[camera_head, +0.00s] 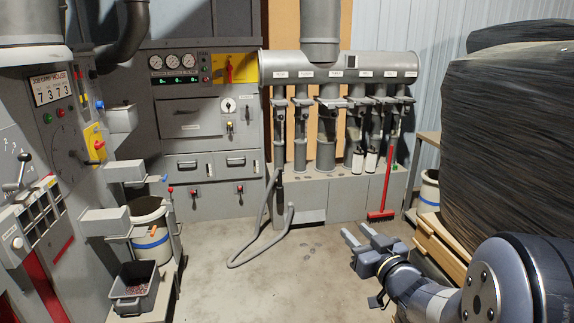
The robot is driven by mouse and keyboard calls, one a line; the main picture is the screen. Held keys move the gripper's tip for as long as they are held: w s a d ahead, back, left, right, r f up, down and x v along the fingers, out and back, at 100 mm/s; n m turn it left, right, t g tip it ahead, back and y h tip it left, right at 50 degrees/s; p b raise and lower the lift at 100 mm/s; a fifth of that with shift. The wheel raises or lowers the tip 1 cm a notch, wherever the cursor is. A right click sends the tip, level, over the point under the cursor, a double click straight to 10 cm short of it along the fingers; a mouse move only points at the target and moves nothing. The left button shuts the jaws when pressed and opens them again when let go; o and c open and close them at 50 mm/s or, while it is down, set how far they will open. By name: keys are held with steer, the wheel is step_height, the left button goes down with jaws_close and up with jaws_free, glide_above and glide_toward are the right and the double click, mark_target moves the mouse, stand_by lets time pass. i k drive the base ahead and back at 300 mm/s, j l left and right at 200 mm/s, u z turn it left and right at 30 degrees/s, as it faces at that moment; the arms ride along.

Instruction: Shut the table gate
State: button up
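A grey duct manifold (340,66) runs along the back wall, with a row of several drop pipes below it. Each pipe has a small white label above and a flat slide gate across it. The labels are too small to read surely, so I cannot tell which gate is the table gate. A wider middle pipe (327,135) has its own gate plate (333,102). Whether each gate is open or shut is unclear. My gripper (356,230) is at the lower right, its two fingers apart and empty, well in front of the gates.
A red broom (387,180) leans before the right pipes. A looped grey hose (262,248) reaches the floor. Black-wrapped stacks (510,130) on a pallet crowd the right. Machine panels and a bin (135,286) of scrap fill the left. The middle floor is clear.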

mark_target(342, 105)
steer(key=i+u, duration=0.3)
steer(key=i, duration=1.35)
steer(key=i+l+z, duration=0.1)
steer(key=i+z, duration=0.2)
steer(key=i, duration=0.5)
steer(key=i+j+z, duration=0.1)
steer(key=i+z, duration=0.2)
steer(key=i, duration=0.55)
steer(key=i+l, duration=1)
